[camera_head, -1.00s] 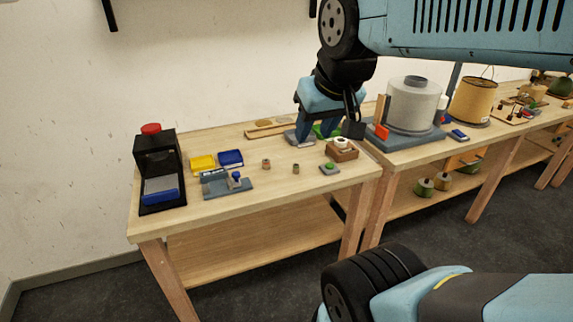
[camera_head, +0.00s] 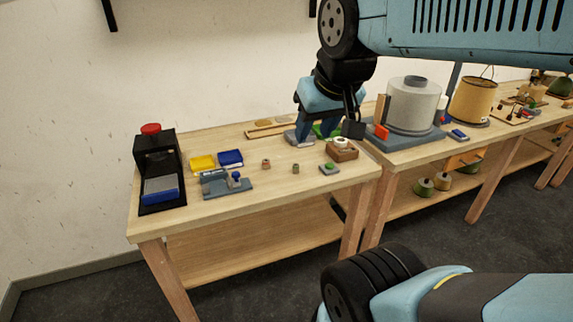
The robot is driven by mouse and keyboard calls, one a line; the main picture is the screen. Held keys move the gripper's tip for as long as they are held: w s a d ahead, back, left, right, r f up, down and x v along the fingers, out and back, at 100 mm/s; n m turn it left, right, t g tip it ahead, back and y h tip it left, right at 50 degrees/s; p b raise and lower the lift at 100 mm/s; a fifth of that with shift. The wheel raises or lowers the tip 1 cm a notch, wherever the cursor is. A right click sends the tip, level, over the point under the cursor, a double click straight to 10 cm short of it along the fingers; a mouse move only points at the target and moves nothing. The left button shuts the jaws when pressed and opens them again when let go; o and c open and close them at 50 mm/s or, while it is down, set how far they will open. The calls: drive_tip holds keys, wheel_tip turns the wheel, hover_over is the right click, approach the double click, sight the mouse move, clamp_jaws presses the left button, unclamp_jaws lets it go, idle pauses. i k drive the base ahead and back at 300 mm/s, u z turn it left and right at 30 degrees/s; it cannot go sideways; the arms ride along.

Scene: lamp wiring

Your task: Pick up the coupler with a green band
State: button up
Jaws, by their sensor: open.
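Two small brown couplers stand on the near workbench, a left one (camera_head: 266,163) and a right one (camera_head: 296,169). The right one looks slightly greenish, but both are too small here for me to be sure of a band colour. My gripper (camera_head: 317,135) is open and points down at the back right of the bench, behind and to the right of both couplers. It is over or beside a grey tray (camera_head: 291,138) and a green tray (camera_head: 321,131), which its fingers partly hide. I cannot tell what lies in these trays.
A yellow bin (camera_head: 203,163), a blue bin (camera_head: 231,158) and a grey fixture (camera_head: 212,187) stand left of the couplers. A black press with a red knob (camera_head: 151,129) is at the far left. A green button (camera_head: 329,166) and brown box (camera_head: 345,153) are on the right.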

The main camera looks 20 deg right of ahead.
sight(295, 167)
drive_tip(key=u, duration=0.85)
drive_tip(key=i, duration=0.1)
drive_tip(key=z, duration=2.8)
drive_tip(key=k, duration=1.35)
drive_tip(key=u, duration=0.15)
drive_tip(key=i, duration=1)
drive_tip(key=u, duration=0.15)
